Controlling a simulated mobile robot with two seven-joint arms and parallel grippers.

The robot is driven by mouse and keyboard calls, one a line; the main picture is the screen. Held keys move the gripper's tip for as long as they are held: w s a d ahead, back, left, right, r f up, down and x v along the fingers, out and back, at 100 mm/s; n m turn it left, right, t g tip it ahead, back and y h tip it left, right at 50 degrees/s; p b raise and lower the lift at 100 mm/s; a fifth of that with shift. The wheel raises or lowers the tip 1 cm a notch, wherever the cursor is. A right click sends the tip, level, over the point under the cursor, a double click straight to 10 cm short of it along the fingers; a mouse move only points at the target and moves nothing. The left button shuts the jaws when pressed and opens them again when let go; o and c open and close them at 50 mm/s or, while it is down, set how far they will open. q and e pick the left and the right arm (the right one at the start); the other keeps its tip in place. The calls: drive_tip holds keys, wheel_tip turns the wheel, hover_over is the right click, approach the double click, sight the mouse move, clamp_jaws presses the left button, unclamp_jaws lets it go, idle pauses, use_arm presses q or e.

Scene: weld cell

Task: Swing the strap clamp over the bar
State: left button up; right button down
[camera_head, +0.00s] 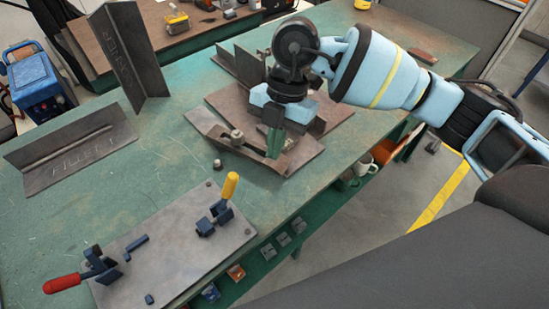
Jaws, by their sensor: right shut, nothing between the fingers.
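A flat steel strap (207,123) with a bolt and nut (237,138) lies on a brown steel plate (318,152) in the middle of the green table. I take this strap to be the strap clamp. My right gripper (274,152) points down at the strap's right end, with its fingers together and nothing visible between them. I cannot tell whether the fingertips touch the strap. The gripper and wrist hide part of the fixture behind, so I cannot make out the bar for certain. My left gripper is out of view.
Angle pieces (238,62) stand behind the fixture. A plate (180,250) with yellow-handled (230,185) and red-handled (62,284) toggle clamps lies at the front left. Welded steel angles (70,157) stand at the left. A small nut (217,163) lies near the strap. The table between is clear.

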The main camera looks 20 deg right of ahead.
drive_tip(key=x, duration=0.9)
drive_tip(key=shift+s+f, duration=0.15)
drive_tip(key=shift+f, duration=0.2)
drive_tip(key=shift+w+d, duration=1.25)
drive_tip(key=shift+d, duration=0.2)
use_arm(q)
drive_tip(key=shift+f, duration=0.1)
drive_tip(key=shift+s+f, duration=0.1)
use_arm(e)
drive_tip(key=shift+d, duration=0.15)
